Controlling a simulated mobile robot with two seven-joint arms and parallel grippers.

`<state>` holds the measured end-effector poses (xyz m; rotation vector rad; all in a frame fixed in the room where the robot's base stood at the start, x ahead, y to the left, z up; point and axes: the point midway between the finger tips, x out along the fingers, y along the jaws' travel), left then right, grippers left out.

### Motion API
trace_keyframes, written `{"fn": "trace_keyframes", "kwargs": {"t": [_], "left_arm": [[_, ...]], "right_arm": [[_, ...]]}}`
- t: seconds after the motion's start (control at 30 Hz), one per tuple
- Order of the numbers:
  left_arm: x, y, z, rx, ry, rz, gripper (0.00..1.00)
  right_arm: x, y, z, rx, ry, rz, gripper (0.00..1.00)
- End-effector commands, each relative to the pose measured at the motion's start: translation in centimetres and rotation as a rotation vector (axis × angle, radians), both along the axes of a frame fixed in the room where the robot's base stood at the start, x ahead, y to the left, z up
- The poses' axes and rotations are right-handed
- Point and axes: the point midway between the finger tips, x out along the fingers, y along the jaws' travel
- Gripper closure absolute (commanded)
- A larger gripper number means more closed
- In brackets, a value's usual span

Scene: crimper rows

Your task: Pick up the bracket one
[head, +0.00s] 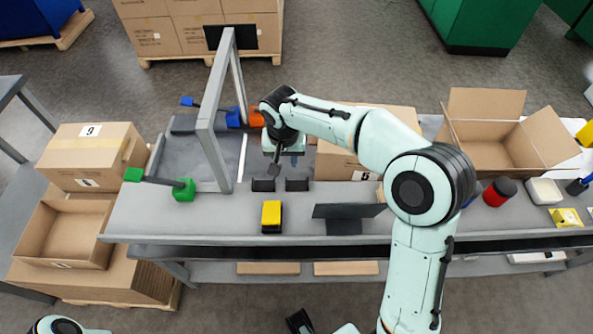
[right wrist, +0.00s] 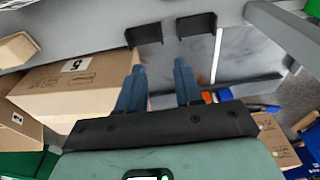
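Two small black bracket-like pieces stand side by side on the grey bench, the left one (head: 263,185) and the right one (head: 297,184). I cannot tell which of them, if either, is the bracket one. In the right wrist view they show at the top, beyond the fingertips, one piece (right wrist: 143,35) at left and another (right wrist: 197,25) at right. My right gripper (right wrist: 159,67) is open, with two blue-grey fingers apart and nothing seen between them. In the head view it hangs behind the two black pieces, partly hidden by its arm.
A grey frame (head: 208,130) rises left of my right arm. A yellow-and-black block (head: 271,214) and a dark panel (head: 345,212) stand in front. A green-ended piece (head: 184,190) lies at left. A closed carton (right wrist: 75,85) is beside the gripper.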

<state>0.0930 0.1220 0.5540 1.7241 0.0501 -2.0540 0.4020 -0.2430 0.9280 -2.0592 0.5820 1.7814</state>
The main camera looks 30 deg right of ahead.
Motion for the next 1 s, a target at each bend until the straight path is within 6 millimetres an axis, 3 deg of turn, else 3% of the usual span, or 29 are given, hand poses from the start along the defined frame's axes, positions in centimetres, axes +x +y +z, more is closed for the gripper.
{"fn": "trace_keyframes", "kwargs": {"t": [0.17, 0.4, 0.67, 1.0], "left_arm": [[-0.1, 0.0, -0.3, 0.0, 0.003, 0.001, 0.57], [-0.3, 0.0, -0.6, 0.001, 0.004, 0.001, 0.57], [-0.3, 0.0, -0.7, 0.0, 0.004, 0.001, 0.57], [-0.3, 0.0, -0.8, 0.0, 0.004, 0.001, 0.57]], "right_arm": [[0.1, -0.1, -2.0, 0.0, 0.006, 0.0, 0.65], [0.7, -0.5, -6.5, 0.0, 0.005, 0.001, 0.65], [1.1, -0.6, -8.5, 0.0, 0.002, 0.0, 0.65], [2.0, -0.9, -12.9, 0.001, 0.002, 0.001, 0.65]]}}
